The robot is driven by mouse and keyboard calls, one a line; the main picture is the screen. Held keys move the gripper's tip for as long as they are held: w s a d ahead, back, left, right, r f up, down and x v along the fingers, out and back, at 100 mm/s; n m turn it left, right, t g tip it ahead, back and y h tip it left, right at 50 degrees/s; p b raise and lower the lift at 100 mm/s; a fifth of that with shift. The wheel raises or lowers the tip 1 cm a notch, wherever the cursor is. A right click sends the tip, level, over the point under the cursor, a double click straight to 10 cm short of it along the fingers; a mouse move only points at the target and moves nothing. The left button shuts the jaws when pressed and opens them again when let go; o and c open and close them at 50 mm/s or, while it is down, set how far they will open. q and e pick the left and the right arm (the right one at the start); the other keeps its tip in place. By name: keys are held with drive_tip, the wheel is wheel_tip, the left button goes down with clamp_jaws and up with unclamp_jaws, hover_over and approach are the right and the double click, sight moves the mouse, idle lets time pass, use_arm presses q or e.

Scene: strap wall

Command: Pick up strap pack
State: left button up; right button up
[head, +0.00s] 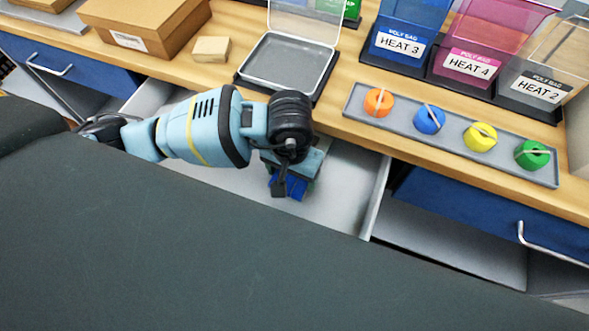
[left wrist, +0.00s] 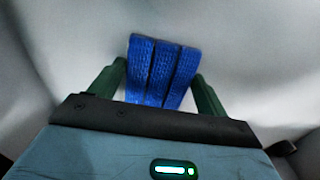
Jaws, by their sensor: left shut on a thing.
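The strap pack (left wrist: 163,70) is a bundle of blue webbing in side-by-side folds. In the left wrist view it sits between the two dark green fingers of my left gripper (left wrist: 155,90), which is shut on it. In the head view my left gripper (head: 291,185) points down into an open grey drawer (head: 335,185), and a bit of the blue strap pack (head: 295,187) shows below the jaws. I cannot tell whether the pack still touches the drawer floor. My right gripper is not in view.
On the wooden bench behind stand a clear-lidded case (head: 287,66), a small wooden block (head: 211,49), a cardboard box (head: 140,27) and a grey tray (head: 400,114) of coloured rolls. Bins marked HEAT are at the back right. The drawer's side wall (head: 376,196) is right of my gripper.

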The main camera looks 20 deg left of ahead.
use_arm(q)
drive_tip(key=shift+a+r, duration=0.1)
drive_tip(key=shift+a+r, duration=0.1)
drive_tip(key=shift+r, duration=0.5)
wheel_tip(320, 180, up, 6)
drive_tip(key=shift+a+r+b, duration=0.1)
drive_tip(key=shift+b, duration=0.2)
drive_tip(key=s+a+b, duration=0.3)
drive_tip(key=a+b, duration=0.1)
drive_tip(key=a, duration=1.5)
drive_tip(key=shift+f, duration=0.3)
